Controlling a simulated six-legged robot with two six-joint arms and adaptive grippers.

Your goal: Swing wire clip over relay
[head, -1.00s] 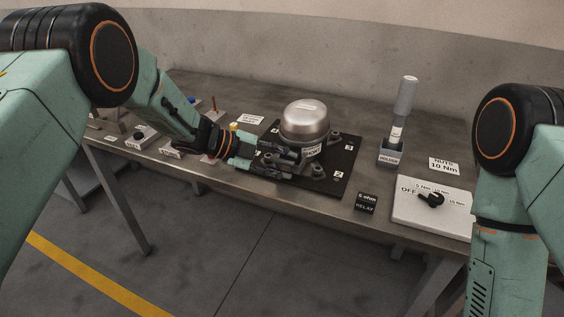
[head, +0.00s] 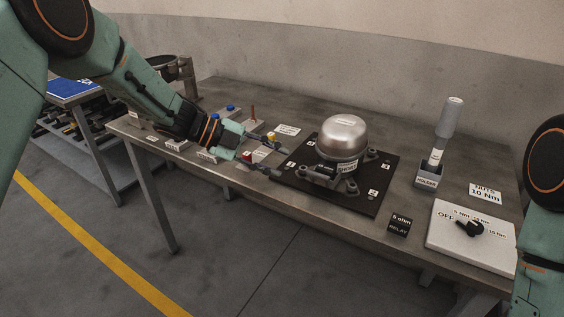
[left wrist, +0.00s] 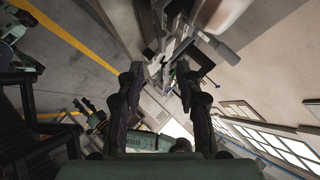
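The grey domed compressor (head: 343,138) stands on a black plate (head: 352,199) on the bench. A small dark block, possibly the relay (head: 326,170), sits on its front left side, beside a white label ending in "HORT". The wire clip cannot be told apart at this size. A black piece marked "5 ohm RELAY" (head: 400,225) is on the bench right of the plate. My left gripper (head: 279,162) is open and empty, left of the compressor at the plate's left edge. Its spread fingers also show in the left wrist view (left wrist: 163,82). My right gripper is out of view.
A grey-handled tool stands in a holder (head: 428,180) at the right. A white dial panel (head: 474,237) is at the bench's right front. Several buttons and small labelled stands, including a red one (head: 247,156), are around my left gripper. Bare bench lies behind the compressor.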

